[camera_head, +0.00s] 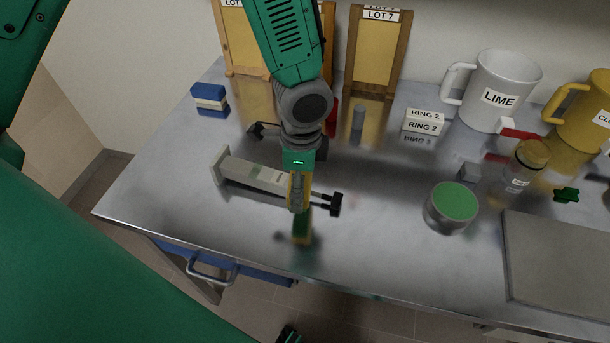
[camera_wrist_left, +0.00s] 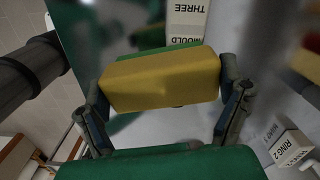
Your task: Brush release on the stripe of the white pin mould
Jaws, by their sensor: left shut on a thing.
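My left gripper (camera_head: 298,185) hangs over the bench and is shut on a yellow block with a green edge (camera_wrist_left: 160,80), a sponge or brush head. Its fingers press the block's two ends in the left wrist view. A white block lettered MOULD THREE (camera_wrist_left: 188,20) shows beyond the block in the wrist view.
A black knob (camera_head: 336,204) on a rod is right of the mould. A pot with a green top (camera_head: 452,205), a jar (camera_head: 524,165), mugs (camera_head: 500,90) and a grey slab (camera_head: 555,265) stand to the right. RING 2 blocks (camera_head: 423,122) and LOT boards (camera_head: 378,50) stand behind. The front left is clear.

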